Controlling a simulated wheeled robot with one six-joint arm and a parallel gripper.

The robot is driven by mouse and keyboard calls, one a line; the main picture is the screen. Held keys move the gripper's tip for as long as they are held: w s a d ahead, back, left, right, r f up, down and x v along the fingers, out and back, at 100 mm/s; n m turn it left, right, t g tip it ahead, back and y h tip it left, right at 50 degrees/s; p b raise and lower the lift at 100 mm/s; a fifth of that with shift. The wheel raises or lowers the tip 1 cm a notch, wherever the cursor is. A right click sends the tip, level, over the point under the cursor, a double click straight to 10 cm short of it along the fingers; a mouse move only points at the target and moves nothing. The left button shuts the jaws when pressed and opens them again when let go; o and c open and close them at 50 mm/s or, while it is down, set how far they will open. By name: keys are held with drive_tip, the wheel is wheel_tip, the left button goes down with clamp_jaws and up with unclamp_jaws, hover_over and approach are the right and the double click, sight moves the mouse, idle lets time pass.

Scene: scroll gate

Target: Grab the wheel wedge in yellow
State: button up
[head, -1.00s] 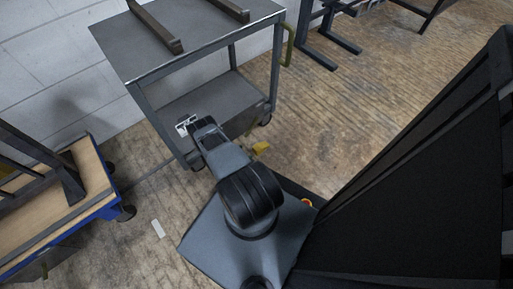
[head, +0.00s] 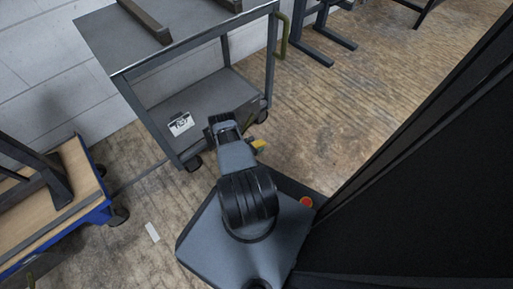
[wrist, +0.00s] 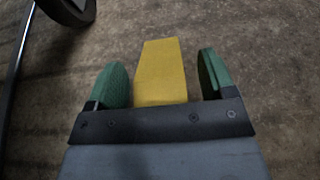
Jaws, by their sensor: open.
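The yellow wheel wedge (wrist: 161,72) lies on the floor in the wrist view, seen between the two green fingers of my gripper (wrist: 161,82). A gap shows on both sides of it, wider on the right finger's side, and its near end is hidden behind the dark gripper body. In the head view, a small part of the yellow wedge (head: 259,146) shows to the right of my arm, near the cart's front right corner. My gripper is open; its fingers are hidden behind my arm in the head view.
A grey two-shelf cart (head: 200,100) stands just beyond my arm, with a white printed label (head: 180,124) on its lower shelf. A dark wheel (wrist: 68,8) shows at the upper left of the wrist view. A blue-edged wooden trolley (head: 85,192) is at the left.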

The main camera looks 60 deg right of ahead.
drive_tip(key=shift+c, duration=0.2)
drive_tip(key=c, duration=1)
drive_tip(key=shift+c, duration=0.2)
